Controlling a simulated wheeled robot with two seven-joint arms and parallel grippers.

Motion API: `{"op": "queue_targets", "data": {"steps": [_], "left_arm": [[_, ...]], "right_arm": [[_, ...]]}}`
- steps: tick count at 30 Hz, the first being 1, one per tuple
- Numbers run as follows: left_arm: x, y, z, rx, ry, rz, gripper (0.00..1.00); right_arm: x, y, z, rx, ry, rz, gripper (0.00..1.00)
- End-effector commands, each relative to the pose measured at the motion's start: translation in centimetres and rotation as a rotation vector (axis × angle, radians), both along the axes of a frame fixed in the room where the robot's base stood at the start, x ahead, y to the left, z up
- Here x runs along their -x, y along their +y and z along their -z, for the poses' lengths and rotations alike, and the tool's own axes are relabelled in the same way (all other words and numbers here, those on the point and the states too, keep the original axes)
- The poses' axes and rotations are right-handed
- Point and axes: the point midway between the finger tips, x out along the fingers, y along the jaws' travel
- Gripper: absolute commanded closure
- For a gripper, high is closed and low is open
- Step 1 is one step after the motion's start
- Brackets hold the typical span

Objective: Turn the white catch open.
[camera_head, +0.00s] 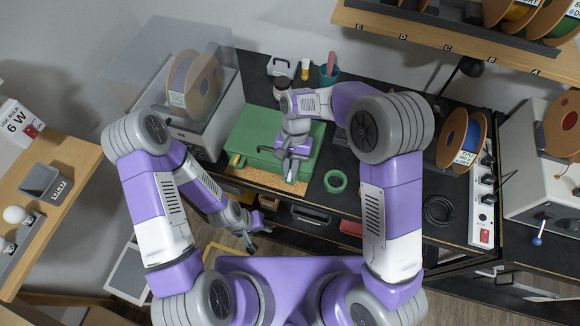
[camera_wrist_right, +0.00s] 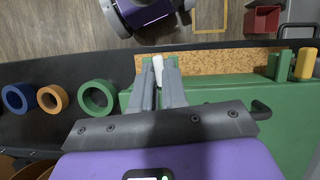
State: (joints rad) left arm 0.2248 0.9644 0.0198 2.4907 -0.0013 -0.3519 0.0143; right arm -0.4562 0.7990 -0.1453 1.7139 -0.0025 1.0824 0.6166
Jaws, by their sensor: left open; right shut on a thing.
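A green case (camera_head: 245,133) lies shut on the dark bench; its front edge also shows in the wrist view (camera_wrist_right: 215,92). The white catch (camera_wrist_right: 158,63) is at that front edge, over a cork mat (camera_wrist_right: 220,63). My right gripper (camera_head: 290,174) points down at the edge. In the wrist view its fingers (camera_wrist_right: 158,76) are shut on the white catch, which stands lengthwise between them. A yellow catch (camera_wrist_right: 305,64) sits farther along the same edge. My left gripper (camera_head: 253,232) is open and empty, low before the bench.
A green ring (camera_head: 335,181) lies right of the case; blue (camera_wrist_right: 53,98) and orange (camera_wrist_right: 17,98) rings lie beyond it. A black handle (camera_wrist_right: 261,108) is on the case. A spool (camera_head: 195,85) in a clear-covered machine stands left. A power strip (camera_head: 483,200) stands right.

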Motion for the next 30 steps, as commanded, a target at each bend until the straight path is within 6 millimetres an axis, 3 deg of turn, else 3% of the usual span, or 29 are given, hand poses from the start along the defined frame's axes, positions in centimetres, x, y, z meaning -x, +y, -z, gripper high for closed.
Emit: {"op": "queue_targets", "data": {"steps": [9, 24, 25, 26, 30], "left_arm": [[0.01, 0.0, -0.12, 0.0, 0.0, 0.0, 0.57], [0.0, -0.01, -0.12, 0.0, 0.0, 0.0, 0.57], [-0.01, -0.01, -0.12, 0.0, 0.0, 0.0, 0.57], [0.0, 0.0, -0.12, 0.0, 0.0, 0.0, 0.57], [0.01, 0.0, -0.12, 0.0, 0.0, 0.0, 0.57]], "right_arm": [[-0.05, -0.02, -0.18, -0.003, -0.004, 0.1, 1.0], [-0.04, -0.08, -0.15, -0.002, -0.003, 0.117, 1.0], [-0.04, -0.08, -0.15, -0.001, -0.002, 0.116, 0.83], [-0.03, -0.09, -0.14, -0.001, -0.001, 0.116, 0.78], [-0.01, -0.09, -0.09, -0.001, -0.001, 0.115, 0.77]]}}
